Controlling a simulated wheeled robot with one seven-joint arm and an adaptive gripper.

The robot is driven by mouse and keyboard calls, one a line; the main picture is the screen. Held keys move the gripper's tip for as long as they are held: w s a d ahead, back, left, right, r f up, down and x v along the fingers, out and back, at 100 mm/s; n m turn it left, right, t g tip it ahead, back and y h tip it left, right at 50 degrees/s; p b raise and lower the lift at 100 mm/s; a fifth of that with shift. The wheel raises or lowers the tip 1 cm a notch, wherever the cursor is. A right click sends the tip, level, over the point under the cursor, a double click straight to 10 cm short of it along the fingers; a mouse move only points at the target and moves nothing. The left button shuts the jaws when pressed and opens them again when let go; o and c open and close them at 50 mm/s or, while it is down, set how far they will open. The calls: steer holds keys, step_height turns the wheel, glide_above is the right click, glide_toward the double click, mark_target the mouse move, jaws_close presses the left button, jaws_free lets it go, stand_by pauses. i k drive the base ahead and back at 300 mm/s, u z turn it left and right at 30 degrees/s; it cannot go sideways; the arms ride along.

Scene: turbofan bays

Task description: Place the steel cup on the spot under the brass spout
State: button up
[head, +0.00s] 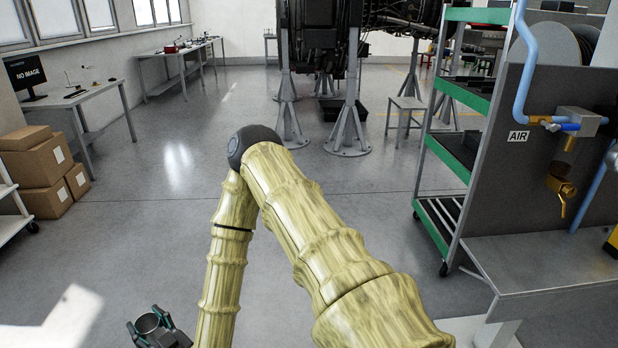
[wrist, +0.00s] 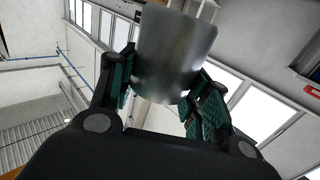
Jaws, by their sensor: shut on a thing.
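The steel cup (wrist: 173,55) is held between the green-padded fingers of my gripper (wrist: 160,85) in the wrist view. In the head view the cup (head: 148,323) shows its open rim at the bottom left, in my gripper (head: 158,336), above the floor. The brass spout (head: 561,186) is at the right of the head view, on a dark panel above a grey bench top (head: 540,262). My gripper and the cup are far to the left of the spout. No marked spot can be made out on the bench under the spout.
A blue pipe with a valve (head: 568,126) and an AIR label is above the spout. A green-edged shelf cart (head: 440,160) stands left of the panel. Boxes (head: 40,170) are at the left. An engine on stands (head: 345,130) is at the back. The middle floor is clear.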

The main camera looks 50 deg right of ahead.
mark_target(541, 257)
steer(key=k, duration=0.7)
steer(key=z, duration=1.75)
